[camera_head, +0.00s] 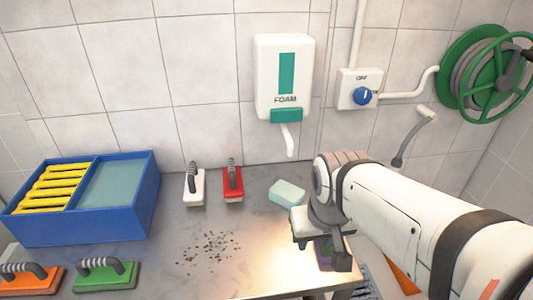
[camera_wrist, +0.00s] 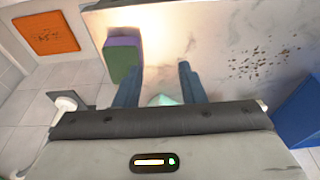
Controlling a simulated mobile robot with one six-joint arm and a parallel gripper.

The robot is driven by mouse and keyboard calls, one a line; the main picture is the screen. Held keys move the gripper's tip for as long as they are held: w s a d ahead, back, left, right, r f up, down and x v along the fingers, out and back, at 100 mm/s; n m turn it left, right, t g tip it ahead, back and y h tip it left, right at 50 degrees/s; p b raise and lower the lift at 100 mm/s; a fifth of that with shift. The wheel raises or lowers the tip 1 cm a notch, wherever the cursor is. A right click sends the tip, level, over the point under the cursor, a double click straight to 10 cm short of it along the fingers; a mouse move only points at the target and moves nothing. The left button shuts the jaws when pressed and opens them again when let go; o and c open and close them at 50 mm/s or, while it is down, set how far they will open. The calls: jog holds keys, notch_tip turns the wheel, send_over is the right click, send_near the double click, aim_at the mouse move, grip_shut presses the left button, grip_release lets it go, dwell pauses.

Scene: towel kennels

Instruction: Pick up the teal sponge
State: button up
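The teal sponge (camera_head: 287,193) is a pale block lying on the grey worktop below the foam dispenser, left of my gripper. In the wrist view, part of the teal sponge (camera_wrist: 164,100) shows at the base of the fingers, the rest hidden by my gripper body. My gripper (camera_wrist: 158,68) is open, with its two dark blue fingers apart and no object held between them. In the head view, my gripper (camera_head: 332,250) is over the worktop's right part, in front of the sponge.
A purple and green block (camera_wrist: 123,60) is just beside one finger. White (camera_head: 194,188) and red (camera_head: 233,186) brushes stand near the wall. A blue crate (camera_head: 80,230) is at the left, with orange (camera_head: 30,280) and green (camera_head: 105,275) brushes before it. Dark crumbs (camera_head: 212,246) lie mid-worktop.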

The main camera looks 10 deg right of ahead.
aim_at(284, 193)
jog(key=shift+o, duration=0.7)
jog(key=shift+w, duration=0.15)
jog(key=o, duration=0.6)
jog(key=w+f+m+h+b, duration=0.1)
jog(key=w+f+m+b, duration=0.1)
jog(key=w, duration=0.7)
jog(key=shift+w+m+b, duration=0.3)
jog(key=shift+m+b, duration=0.5)
jog(key=shift+b, duration=0.15)
jog(key=o, duration=0.6)
jog(key=w+a+f+m+b, duration=0.1)
jog(key=w, duration=0.3)
jog(key=w+a+f+m+h+b, duration=0.1)
jog(key=w+m, duration=0.1)
jog(key=w, duration=0.2)
jog(key=w+a+f+m+h+b, duration=0.1)
jog(key=w+m, duration=0.1)
jog(key=w, duration=0.3)
jog(key=shift+a+f+t, duration=0.1)
jog(key=shift+f+t, duration=0.2)
jog(key=shift+o, duration=0.2)
jog(key=shift+w+f, duration=0.2)
jog(key=shift+w, duration=0.1)
jog(key=x, duration=0.7)
jog(key=shift+d, duration=0.4)
